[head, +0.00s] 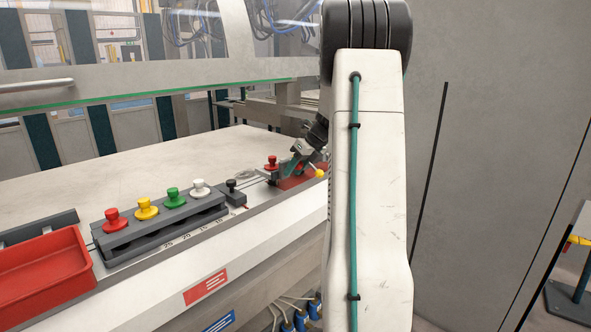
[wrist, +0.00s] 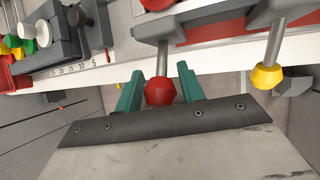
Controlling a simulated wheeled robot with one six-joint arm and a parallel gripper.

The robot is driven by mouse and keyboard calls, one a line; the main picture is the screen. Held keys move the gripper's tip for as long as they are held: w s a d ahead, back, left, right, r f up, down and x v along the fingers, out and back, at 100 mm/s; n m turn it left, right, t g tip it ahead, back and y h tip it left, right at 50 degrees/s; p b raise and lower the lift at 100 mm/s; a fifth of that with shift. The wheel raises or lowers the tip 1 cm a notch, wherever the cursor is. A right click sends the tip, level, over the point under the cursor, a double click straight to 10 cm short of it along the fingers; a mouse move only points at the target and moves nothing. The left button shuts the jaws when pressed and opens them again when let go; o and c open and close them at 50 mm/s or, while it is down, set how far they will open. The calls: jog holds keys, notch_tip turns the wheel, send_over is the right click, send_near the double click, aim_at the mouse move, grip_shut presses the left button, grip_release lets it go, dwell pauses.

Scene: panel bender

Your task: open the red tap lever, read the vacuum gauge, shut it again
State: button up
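In the wrist view a red ball (wrist: 160,91) sits on the end of a grey lever rod that comes down from a grey block. My gripper (wrist: 161,70) has its two teal fingers on either side of this red ball. Narrow gaps seem to show beside it, so the gripper looks open around the ball. A second lever with a yellow end (wrist: 268,77) stands to the right; its yellow end also shows in the head view (head: 319,173). In the head view my gripper (head: 299,158) is small and partly hidden by my arm. No gauge dial can be made out.
A row of red, yellow, green and white knobs (head: 174,198) stands on a grey rack left of the levers. A black knob (head: 231,185) sits beside it. A red tray (head: 45,270) is at the left. A grey wall (head: 490,130) rises at the right.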

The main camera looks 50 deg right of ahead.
jog(key=v, duration=0.7)
jog(key=shift+r, duration=0.3)
jog(key=shift+s, duration=0.1)
dwell(0.6)
